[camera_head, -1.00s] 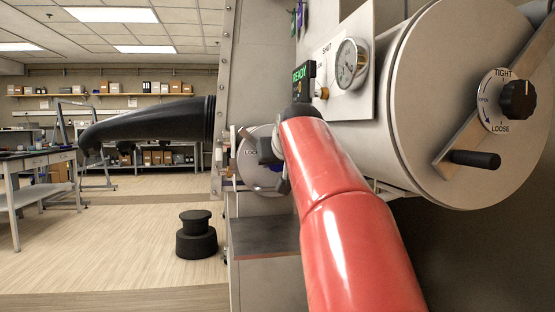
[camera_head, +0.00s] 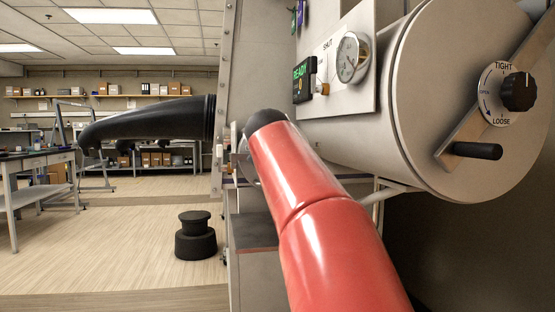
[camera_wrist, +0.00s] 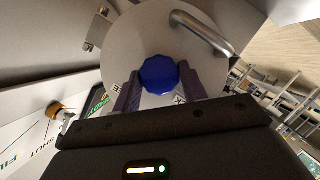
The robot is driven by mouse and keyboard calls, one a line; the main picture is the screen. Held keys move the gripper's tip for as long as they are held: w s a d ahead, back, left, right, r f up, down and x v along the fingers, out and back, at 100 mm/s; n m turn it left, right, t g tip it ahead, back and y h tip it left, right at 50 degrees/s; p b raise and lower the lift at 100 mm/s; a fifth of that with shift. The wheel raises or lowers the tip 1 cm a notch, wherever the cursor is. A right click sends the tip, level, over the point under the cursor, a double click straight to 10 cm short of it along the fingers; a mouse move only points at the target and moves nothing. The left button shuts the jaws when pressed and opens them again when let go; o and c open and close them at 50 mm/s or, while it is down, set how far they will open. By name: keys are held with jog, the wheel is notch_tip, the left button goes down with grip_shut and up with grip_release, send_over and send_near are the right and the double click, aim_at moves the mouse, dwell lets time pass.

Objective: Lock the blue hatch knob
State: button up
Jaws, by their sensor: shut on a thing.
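In the wrist view the blue hatch knob (camera_wrist: 158,75) sits on a round pale hatch plate (camera_wrist: 125,40) with a curved metal handle (camera_wrist: 203,32). My gripper (camera_wrist: 158,88) has its two fingers on either side of the knob and is shut on it. Lettering on the plate beside the fingers is mostly covered. In the head view my red arm hides the knob, my gripper and most of the hatch.
A large cylinder with a black TIGHT/LOOSE knob (camera_head: 518,91) and a black handle (camera_head: 477,151) stands at right. A gauge (camera_head: 352,57) and a green READY display (camera_head: 303,80) are above my arm. A black glove sleeve (camera_head: 150,122) sticks out left. Floor at left is open around a black stool-like object (camera_head: 195,236).

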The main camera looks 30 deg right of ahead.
dwell(0.4)
jog(key=o, duration=1.4)
jog(key=b+v, duration=0.1)
jog(key=v, duration=0.6)
jog(key=shift+s+a, duration=0.3)
jog(key=shift+s+a, duration=0.1)
